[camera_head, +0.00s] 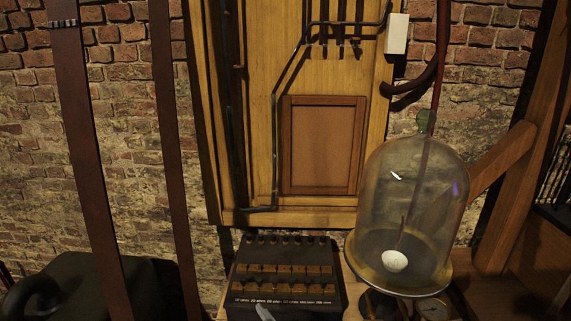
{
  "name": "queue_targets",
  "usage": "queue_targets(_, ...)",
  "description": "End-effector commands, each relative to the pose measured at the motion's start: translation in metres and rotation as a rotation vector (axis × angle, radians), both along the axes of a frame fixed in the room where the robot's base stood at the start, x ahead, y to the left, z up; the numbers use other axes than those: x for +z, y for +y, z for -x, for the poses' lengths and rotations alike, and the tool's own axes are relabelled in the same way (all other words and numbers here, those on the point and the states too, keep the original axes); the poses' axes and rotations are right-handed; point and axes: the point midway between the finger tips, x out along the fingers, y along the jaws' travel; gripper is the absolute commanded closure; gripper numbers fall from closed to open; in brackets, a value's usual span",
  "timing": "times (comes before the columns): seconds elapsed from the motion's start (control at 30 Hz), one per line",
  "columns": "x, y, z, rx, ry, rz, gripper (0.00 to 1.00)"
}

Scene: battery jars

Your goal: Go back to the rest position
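My gripper does not show in the head view, so its state and whatever it may hold are hidden from me. A glass bell jar (413,190) stands upright at the right, with a small white rounded piece (394,261) inside near its base. A dark box (285,276) with rows of brass-coloured blocks and white lettering stands at the bottom middle. A small pale grey piece (264,312) shows at the box's front, cut off by the bottom edge; I cannot tell what it is.
A wooden panel (252,130) with dark pipes hangs on the brick wall (125,130). Two brown straps or posts (85,150) cross the left side. A dark rounded object (65,285) sits at the lower left. A wooden frame (505,155) stands at the right.

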Motion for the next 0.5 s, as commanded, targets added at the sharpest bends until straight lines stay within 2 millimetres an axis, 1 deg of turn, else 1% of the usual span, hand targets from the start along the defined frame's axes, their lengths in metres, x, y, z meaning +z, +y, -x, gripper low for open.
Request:
queue_targets(0.03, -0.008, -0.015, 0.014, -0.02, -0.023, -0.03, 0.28)
queue_targets(0.23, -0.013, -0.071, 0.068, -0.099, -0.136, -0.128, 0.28)
queue_targets(0.37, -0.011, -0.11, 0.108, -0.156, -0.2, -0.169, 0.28)
queue_targets(0.5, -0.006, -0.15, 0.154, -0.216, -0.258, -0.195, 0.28)
